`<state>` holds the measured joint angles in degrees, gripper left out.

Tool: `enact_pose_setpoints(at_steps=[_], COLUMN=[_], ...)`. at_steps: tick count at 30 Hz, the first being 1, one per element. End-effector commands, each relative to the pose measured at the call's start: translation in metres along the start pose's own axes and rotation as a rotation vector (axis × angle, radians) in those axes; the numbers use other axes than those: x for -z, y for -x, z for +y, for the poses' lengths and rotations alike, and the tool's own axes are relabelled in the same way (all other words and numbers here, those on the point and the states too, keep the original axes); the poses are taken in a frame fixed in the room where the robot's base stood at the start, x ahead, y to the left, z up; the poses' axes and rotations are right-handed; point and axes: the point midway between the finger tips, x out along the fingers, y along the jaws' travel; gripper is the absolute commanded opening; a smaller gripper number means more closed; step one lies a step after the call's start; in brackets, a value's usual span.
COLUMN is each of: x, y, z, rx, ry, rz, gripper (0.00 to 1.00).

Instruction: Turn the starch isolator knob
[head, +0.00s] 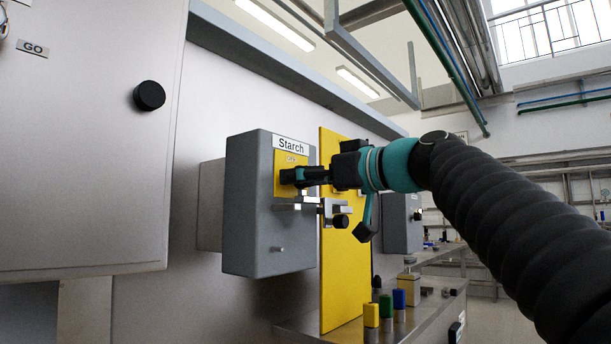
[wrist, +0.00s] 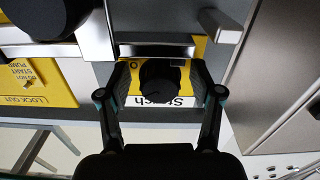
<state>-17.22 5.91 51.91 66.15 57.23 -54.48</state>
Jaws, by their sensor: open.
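The grey starch isolator box (head: 262,230) is on the wall in the head view, with a white "Starch" label (head: 291,144) and a yellow plate (head: 287,160). In the wrist view the label (wrist: 180,101) appears upside down. The black isolator knob (wrist: 160,82) sits on the yellow plate between my fingers. My gripper (head: 297,176) reaches the plate from the right and hides most of the knob in the head view. In the wrist view my gripper (wrist: 160,80) is open, with one finger on each side of the knob and visible gaps.
A metal bracket (head: 298,206) with a black round knob (head: 341,221) lies just below my gripper. A yellow panel (head: 345,275) stands behind to the right. A cabinet (head: 80,170) is at left. Coloured posts (head: 371,314) stand on a bench below.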

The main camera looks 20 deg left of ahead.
Motion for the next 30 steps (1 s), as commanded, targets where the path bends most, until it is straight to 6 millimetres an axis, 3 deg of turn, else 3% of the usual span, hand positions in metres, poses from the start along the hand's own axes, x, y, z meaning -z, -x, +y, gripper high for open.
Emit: enact_pose_setpoints(at_steps=[6,13,23,30], x=[-0.0003,-0.0002,0.0003,0.0006], y=[-0.0001,0.0000,0.0001,-0.0001], z=[0.0001,0.0001,0.0002,0.0002], rx=[0.000,0.000,0.000,0.000], ry=[0.000,0.000,-0.037,-0.173], rz=[0.000,0.000,0.000,-0.001], gripper=[0.63,0.05,0.04,0.04])
